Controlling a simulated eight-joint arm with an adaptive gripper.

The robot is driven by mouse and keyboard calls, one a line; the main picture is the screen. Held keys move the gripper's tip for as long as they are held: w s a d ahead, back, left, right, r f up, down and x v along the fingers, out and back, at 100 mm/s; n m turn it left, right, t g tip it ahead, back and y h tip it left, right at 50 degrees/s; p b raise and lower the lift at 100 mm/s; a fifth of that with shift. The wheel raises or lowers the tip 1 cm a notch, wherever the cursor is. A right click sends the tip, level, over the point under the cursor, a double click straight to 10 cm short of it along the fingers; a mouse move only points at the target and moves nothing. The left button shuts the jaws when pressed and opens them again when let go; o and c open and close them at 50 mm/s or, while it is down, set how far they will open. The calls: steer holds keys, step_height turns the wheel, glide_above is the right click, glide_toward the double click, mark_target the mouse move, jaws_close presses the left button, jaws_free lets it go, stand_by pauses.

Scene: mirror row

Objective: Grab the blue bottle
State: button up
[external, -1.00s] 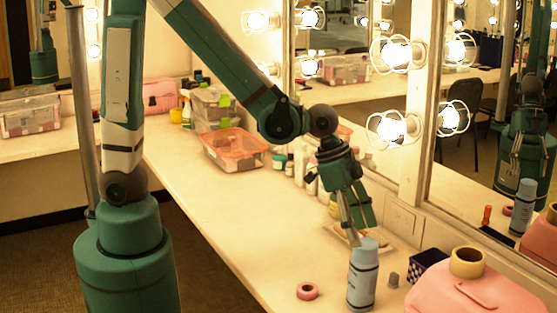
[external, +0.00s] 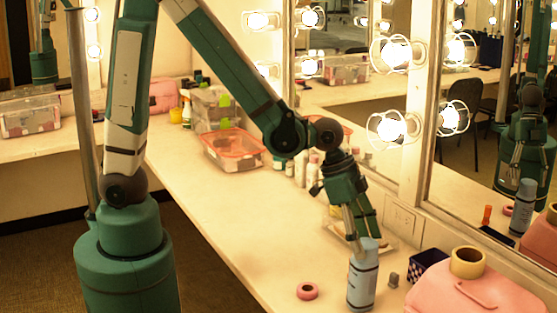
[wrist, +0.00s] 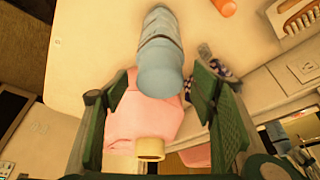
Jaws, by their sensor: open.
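The blue bottle (external: 362,283) stands upright on the counter near its front right part in the external view. In the wrist view the bottle (wrist: 160,50) lies ahead, with its near end at the opening between my two fingers. My gripper (external: 359,240) is open, close above and beside the top of the bottle in the external view. In the wrist view my gripper (wrist: 158,92) has its fingers well apart, one on each side of the bottle's near end. I cannot tell whether a finger touches it. Nothing is held.
A pink case (external: 475,293) with a yellow tape roll (external: 467,262) on it stands right of the bottle. A dark patterned box (external: 428,266) and a small grey item (external: 393,280) are close by. The mirror wall borders the counter.

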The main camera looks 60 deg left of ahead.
steer(key=shift+x, duration=1.05)
steer(key=c, duration=1.7)
steer(key=shift+o, duration=0.2)
steer(key=shift+r+p, duration=0.55)
steer(key=shift+r, duration=4.45)
